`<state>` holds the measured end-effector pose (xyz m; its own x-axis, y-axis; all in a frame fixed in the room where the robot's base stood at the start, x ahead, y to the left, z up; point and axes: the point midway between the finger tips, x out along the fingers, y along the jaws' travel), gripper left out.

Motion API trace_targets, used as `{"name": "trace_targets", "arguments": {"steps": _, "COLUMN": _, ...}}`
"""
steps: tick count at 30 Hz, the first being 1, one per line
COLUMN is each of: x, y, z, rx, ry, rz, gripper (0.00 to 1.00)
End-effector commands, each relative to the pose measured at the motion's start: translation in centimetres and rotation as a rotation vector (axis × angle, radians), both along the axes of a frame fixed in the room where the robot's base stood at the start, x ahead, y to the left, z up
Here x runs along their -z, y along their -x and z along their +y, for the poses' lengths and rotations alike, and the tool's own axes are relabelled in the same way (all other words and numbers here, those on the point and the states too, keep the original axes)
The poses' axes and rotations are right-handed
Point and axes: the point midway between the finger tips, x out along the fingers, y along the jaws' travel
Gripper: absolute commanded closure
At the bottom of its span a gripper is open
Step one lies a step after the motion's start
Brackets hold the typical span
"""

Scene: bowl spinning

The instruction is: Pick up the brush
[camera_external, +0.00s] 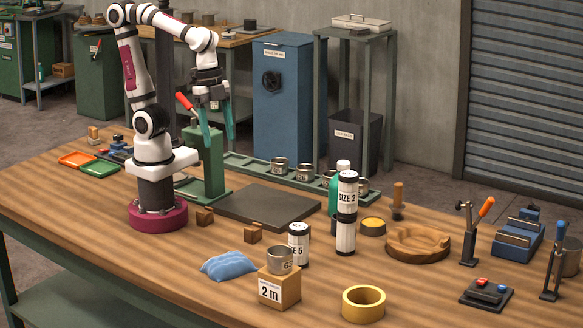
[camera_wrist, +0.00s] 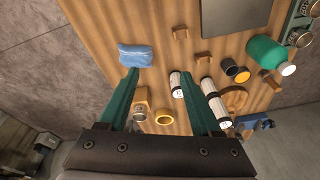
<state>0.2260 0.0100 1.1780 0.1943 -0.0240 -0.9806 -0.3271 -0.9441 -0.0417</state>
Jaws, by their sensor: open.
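The brush (camera_external: 398,201) appears to be the upright piece with a brown wooden handle and a dark lower end, standing on the bench right of a yellow-topped tin (camera_external: 373,226). My gripper (camera_external: 217,135) is open and empty, pointing down with two green fingers high above the left part of the bench. It is far to the left of the brush. The fingers also show in the wrist view (camera_wrist: 158,74), with nothing between their tips.
A stacked pair of SIZE 2 cylinders (camera_external: 346,212) and a green bottle (camera_external: 333,190) stand left of the brush. A wooden bowl (camera_external: 418,257) lies in front of it. A dark plate (camera_external: 265,205), blue cloth (camera_external: 229,266) and yellow ring (camera_external: 363,305) are also on the bench.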

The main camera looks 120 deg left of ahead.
Motion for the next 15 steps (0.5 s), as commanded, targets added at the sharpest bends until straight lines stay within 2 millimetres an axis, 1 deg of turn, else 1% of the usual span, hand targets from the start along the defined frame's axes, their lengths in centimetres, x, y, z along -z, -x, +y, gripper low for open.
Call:
{"name": "trace_targets", "arguments": {"steps": 1, "x": 0.0, "y": -2.5, "z": 0.0, "rx": -0.043, "ry": 0.036, "rz": -0.053, "gripper": 0.34}}
{"name": "trace_targets", "arguments": {"steps": 2, "x": -0.1, "y": -4.3, "z": 0.1, "rx": -0.07, "ry": 0.058, "rz": -0.095, "gripper": 0.34}}
{"name": "trace_targets", "arguments": {"steps": 3, "x": -0.2, "y": -6.8, "z": 0.5, "rx": -0.112, "ry": 0.085, "rz": -0.155, "gripper": 0.34}}
{"name": "trace_targets", "arguments": {"steps": 5, "x": -0.5, "y": -10.8, "z": 1.7, "rx": -0.187, "ry": 0.117, "rz": -0.255, "gripper": 0.34}}
{"name": "trace_targets", "arguments": {"steps": 6, "x": -0.7, "y": -13.7, "z": 3.0, "rx": -0.247, "ry": 0.133, "rz": -0.329, "gripper": 0.34}}
{"name": "trace_targets", "arguments": {"steps": 8, "x": -1.0, "y": -18.0, "z": 5.9, "rx": -0.351, "ry": 0.141, "rz": -0.451, "gripper": 0.34}}
{"name": "trace_targets", "arguments": {"steps": 9, "x": -1.1, "y": -20.7, "z": 8.6, "rx": -0.433, "ry": 0.132, "rz": -0.539, "gripper": 0.34}}
{"name": "trace_targets", "arguments": {"steps": 11, "x": -1.1, "y": -24.3, "z": 14.0, "rx": -0.577, "ry": 0.092, "rz": -0.677, "gripper": 0.34}}
{"name": "trace_targets", "arguments": {"steps": 12, "x": -1.0, "y": -25.9, "z": 18.3, "rx": -0.682, "ry": 0.044, "rz": -0.77, "gripper": 0.34}}
{"name": "trace_targets", "arguments": {"steps": 13, "x": -0.8, "y": -26.6, "z": 21.7, "rx": -0.765, "ry": -0.002, "rz": -0.833, "gripper": 0.34}}
{"name": "trace_targets", "arguments": {"steps": 14, "x": -0.5, "y": -26.9, "z": 25.1, "rx": -0.844, "ry": -0.055, "rz": -0.89, "gripper": 0.34}}
{"name": "trace_targets", "arguments": {"steps": 15, "x": -0.1, "y": -26.6, "z": 29.2, "rx": -0.943, "ry": -0.13, "rz": -0.953, "gripper": 0.34}}
